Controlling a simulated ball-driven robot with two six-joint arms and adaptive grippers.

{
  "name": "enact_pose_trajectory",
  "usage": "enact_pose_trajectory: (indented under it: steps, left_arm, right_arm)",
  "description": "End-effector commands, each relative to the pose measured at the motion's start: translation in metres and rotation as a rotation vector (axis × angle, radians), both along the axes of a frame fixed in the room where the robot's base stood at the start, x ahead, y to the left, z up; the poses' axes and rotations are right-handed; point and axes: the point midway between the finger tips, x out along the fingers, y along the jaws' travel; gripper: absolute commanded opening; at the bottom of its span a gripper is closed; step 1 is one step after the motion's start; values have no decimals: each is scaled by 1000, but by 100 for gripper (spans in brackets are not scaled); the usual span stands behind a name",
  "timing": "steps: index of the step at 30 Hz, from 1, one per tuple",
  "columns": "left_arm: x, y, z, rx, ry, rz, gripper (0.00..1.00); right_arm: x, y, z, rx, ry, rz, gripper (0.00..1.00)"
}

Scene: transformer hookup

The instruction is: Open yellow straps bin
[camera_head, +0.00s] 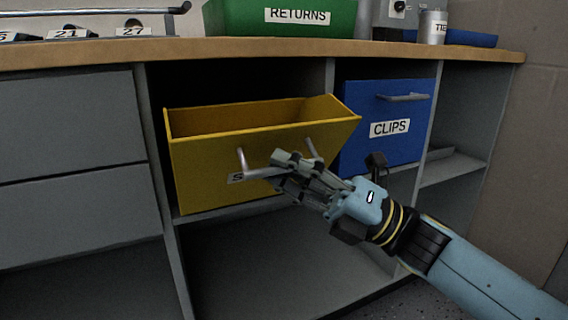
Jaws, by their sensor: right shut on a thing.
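The yellow straps bin (200,175) is tilted forward out of its cabinet opening, so its top stands open and its inner back wall shows. Its front carries a grey bar handle (243,163) and a label mostly hidden behind my right gripper. My right gripper (283,168) is in front of the bin, shut on the handle near its middle. The arm comes in from the lower right. The bottom of the bin's inside is hidden by its front wall. My left gripper is not in view.
A blue bin labelled CLIPS (405,110) sits shut just right of the yellow bin. A wooden worktop (220,47) runs above, with a green RETURNS bin (235,18) and a TIE-labelled can (432,27) on it. Open shelf space lies below the yellow bin.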

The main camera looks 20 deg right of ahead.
Motion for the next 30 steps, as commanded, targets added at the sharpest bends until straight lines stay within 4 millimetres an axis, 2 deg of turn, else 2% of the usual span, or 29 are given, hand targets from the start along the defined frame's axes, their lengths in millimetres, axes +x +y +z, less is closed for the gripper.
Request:
enact_pose_trajectory:
  steps: [15, 16, 21, 30]
  left_arm:
    - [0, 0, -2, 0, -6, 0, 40]
    - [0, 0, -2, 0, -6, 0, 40]
    - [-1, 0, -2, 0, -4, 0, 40]
    - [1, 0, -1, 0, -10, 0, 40]
  right_arm:
    - [-2, 0, 1, 4, -3, 6, 0]
    - [-2, 0, 1, 4, -3, 6, 13]
    - [-2, 0, 0, 3, -2, 4, 34]
    - [-3, -2, -2, 0, 0, 2, 34]
